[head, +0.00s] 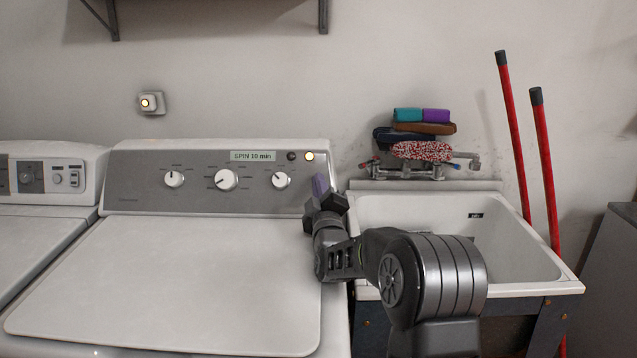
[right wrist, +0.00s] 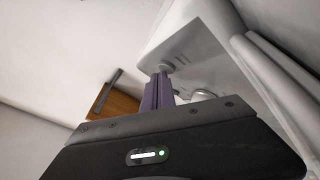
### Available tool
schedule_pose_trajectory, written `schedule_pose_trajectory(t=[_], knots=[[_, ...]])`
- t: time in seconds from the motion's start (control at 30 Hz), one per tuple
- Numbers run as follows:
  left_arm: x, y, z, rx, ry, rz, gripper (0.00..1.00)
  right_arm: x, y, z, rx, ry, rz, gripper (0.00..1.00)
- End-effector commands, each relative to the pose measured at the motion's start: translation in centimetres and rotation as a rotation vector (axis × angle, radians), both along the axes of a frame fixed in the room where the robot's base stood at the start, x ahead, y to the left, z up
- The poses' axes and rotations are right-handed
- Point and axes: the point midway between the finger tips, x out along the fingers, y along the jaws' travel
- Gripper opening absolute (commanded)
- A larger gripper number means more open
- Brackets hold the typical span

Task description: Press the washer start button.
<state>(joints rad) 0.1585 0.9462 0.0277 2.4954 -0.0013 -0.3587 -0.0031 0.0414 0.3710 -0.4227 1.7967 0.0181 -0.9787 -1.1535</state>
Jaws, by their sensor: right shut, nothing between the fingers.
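The washer (head: 170,280) stands in the middle of the head view, lid closed. Its grey back panel (head: 140,190) carries three white knobs, a "SPIN 10 min" label (head: 253,156), a small dark round piece (head: 291,156) and a glowing pale round one (head: 309,156). Which of these two is the start button I cannot tell. My right gripper (head: 320,184) is shut and empty, just below and right of the glowing piece, in front of the panel's right end. In the right wrist view its purple fingers (right wrist: 157,92) point at the panel (right wrist: 195,60), near a round piece (right wrist: 166,68); contact is unclear. My left gripper is out of view.
A white utility tub (head: 430,210) stands right of the washer, with folded cloths (head: 422,115) above its tap. Two red poles (head: 514,130) lean at the right. Another white appliance (head: 50,240) is at the left. A shelf (head: 200,20) hangs above.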

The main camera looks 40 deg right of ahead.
Motion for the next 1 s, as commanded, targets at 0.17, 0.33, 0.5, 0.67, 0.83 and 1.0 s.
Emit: schedule_pose_trajectory(t=[0.17,0.33,0.5,0.67,0.83,1.0], knots=[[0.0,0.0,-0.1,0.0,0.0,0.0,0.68,0.1,-0.1,-0.1,0.0,0.0,-0.001,0.0],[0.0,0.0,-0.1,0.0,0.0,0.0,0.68,0.1,-0.1,-0.1,0.001,0.001,0.0,0.0],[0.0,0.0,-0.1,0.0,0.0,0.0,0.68,-0.1,0.0,0.1,0.0,0.0,-0.001,0.0],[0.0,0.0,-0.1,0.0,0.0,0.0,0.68,-0.7,0.4,0.4,0.0,0.0,-0.001,0.0],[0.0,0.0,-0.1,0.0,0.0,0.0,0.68,-1.1,0.8,0.7,0.0,0.001,0.001,0.0],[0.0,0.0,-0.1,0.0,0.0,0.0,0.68,-1.1,0.8,0.7,0.0,0.001,0.001,0.0]])
